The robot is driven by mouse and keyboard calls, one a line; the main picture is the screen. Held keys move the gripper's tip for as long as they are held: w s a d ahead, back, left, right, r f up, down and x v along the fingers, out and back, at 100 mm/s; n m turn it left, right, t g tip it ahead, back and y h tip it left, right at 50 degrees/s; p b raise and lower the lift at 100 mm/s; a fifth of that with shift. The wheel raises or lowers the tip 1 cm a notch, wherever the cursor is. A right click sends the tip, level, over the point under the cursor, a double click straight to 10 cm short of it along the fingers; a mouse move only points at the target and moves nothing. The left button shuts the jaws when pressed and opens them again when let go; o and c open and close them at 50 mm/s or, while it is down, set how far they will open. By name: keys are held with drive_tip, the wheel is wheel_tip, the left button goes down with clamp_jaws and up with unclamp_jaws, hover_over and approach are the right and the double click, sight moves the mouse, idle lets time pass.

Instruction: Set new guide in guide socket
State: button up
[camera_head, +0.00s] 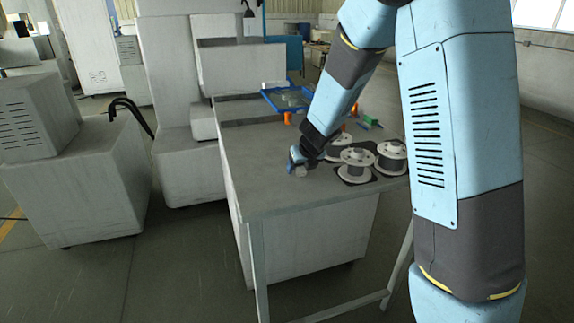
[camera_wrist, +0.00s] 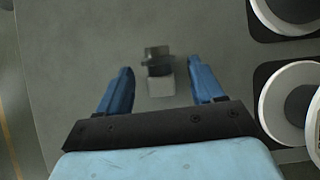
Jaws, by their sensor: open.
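My gripper (camera_head: 296,158) is low over the near left part of the grey table. In the wrist view my gripper (camera_wrist: 160,67) is open, with one blue finger on each side of a small part (camera_wrist: 160,87). This part has a pale block-like end and a dark grey collar and top; there is a gap to both fingers. It also shows as a small pale piece (camera_head: 301,172) under the gripper in the head view. I cannot tell whether it is the new guide. I cannot make out the guide socket for sure.
White wire spools (camera_head: 357,160) stand on dark pads right of the gripper; they also line the right side of the wrist view (camera_wrist: 290,100). A blue frame (camera_head: 268,97) with orange pieces lies farther back. The table's (camera_head: 260,190) near left corner is bare.

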drive_tip(key=v, duration=1.2)
idle(1.1)
drive_tip(key=shift+w+r, duration=0.1)
drive_tip(key=shift+r, duration=0.05)
